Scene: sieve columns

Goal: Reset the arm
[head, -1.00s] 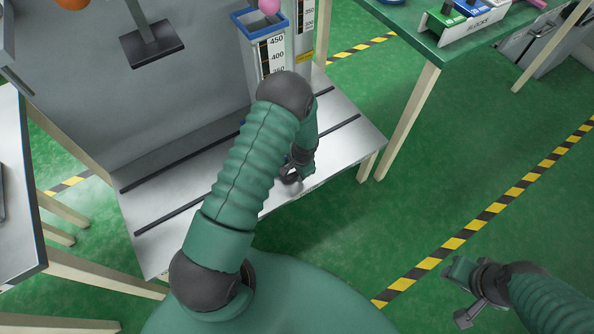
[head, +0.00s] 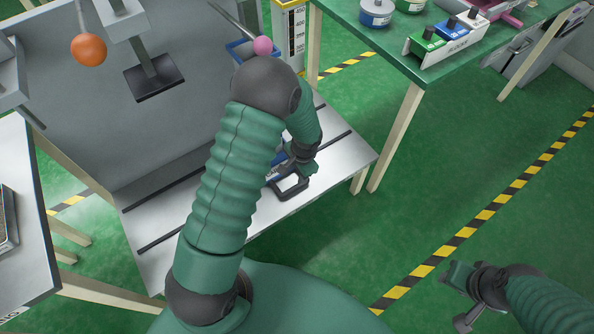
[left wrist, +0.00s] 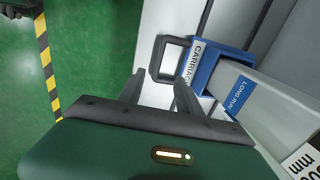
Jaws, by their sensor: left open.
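A dark square handle (left wrist: 168,58) lies just beyond the fingertips, fixed to a blue carriage (left wrist: 222,62) with a "CARRIAGE" label. The handle also shows in the head view (head: 290,188). Next to the carriage is a pale column with a blue "LONG RUN" label (left wrist: 238,96). My right gripper (head: 462,296) hangs over the floor at lower right; its jaws are unclear.
An orange ball (head: 88,50) and a pink ball (head: 262,46) show at the upper left. A green table (head: 385,70) with a block rack (head: 445,45) stands at the upper right. Another table (head: 30,240) is at left.

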